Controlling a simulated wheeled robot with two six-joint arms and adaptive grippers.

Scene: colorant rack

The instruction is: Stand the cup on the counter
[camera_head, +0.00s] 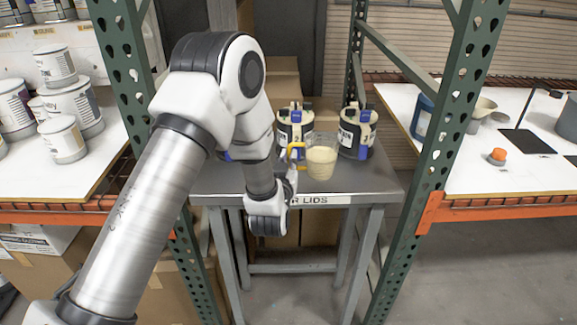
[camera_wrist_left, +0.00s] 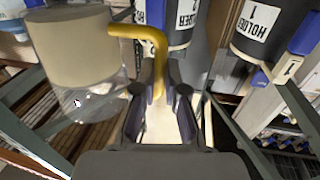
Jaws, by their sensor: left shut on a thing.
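The cup (camera_head: 321,163) is clear, with cream-coloured contents and a yellow handle (camera_head: 298,150). It looks upright at the front of the grey metal counter (camera_head: 375,181); I cannot tell whether its base touches the top. My left gripper (camera_head: 292,172) is left of the cup, shut on the handle. In the left wrist view, the cup (camera_wrist_left: 75,48) is at upper left, and its yellow handle (camera_wrist_left: 150,35) runs down between the fingers of the left gripper (camera_wrist_left: 160,90). My right gripper is not in view.
Two labelled holders, a left one (camera_head: 295,128) and a right one (camera_head: 357,130), stand behind the cup. Green rack posts, including the right one (camera_head: 455,110), flank the counter. White shelves hold cans (camera_head: 72,105) at left and an orange-capped item (camera_head: 497,157) at right. The counter's right front is clear.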

